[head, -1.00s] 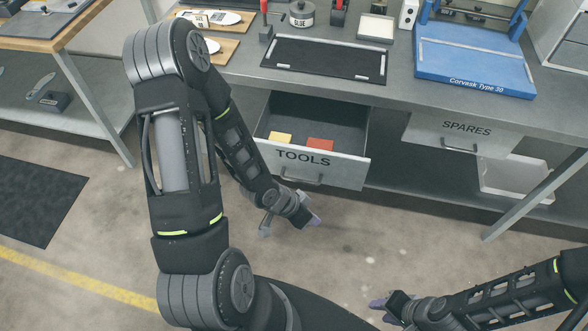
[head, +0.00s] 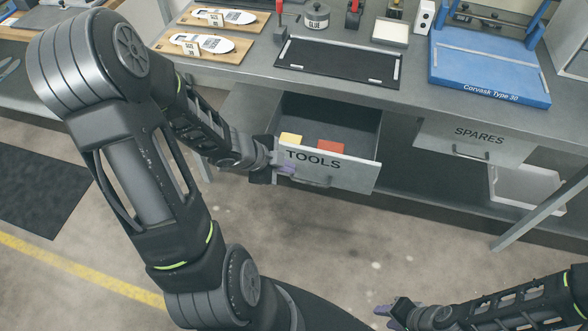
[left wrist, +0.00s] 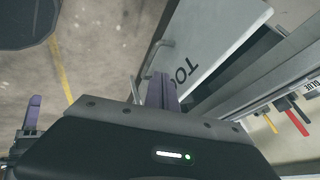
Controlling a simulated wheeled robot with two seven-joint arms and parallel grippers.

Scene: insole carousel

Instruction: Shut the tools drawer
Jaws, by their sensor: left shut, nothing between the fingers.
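The tools drawer (head: 350,175) hangs under the bench and stands open, its front labelled TOOLS. A yellow block (head: 291,139) and a red block (head: 330,147) lie inside it. My left gripper (head: 288,168) is shut and empty, with its fingertips at the left part of the drawer front, near the handle (head: 310,182). In the left wrist view the shut purple fingers (left wrist: 161,90) overlap the drawer front (left wrist: 205,45); I cannot tell if they touch it. My right gripper (head: 385,310) is low at the bottom, away from the drawer; its fingers are too small to judge.
The spares drawer (head: 475,143) to the right looks shut. A white bin (head: 525,187) sits on the shelf below it. The bench top carries a black mat (head: 338,62), a blue Corvask press (head: 490,75) and wooden boards with insoles (head: 205,55). The floor before the drawer is clear.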

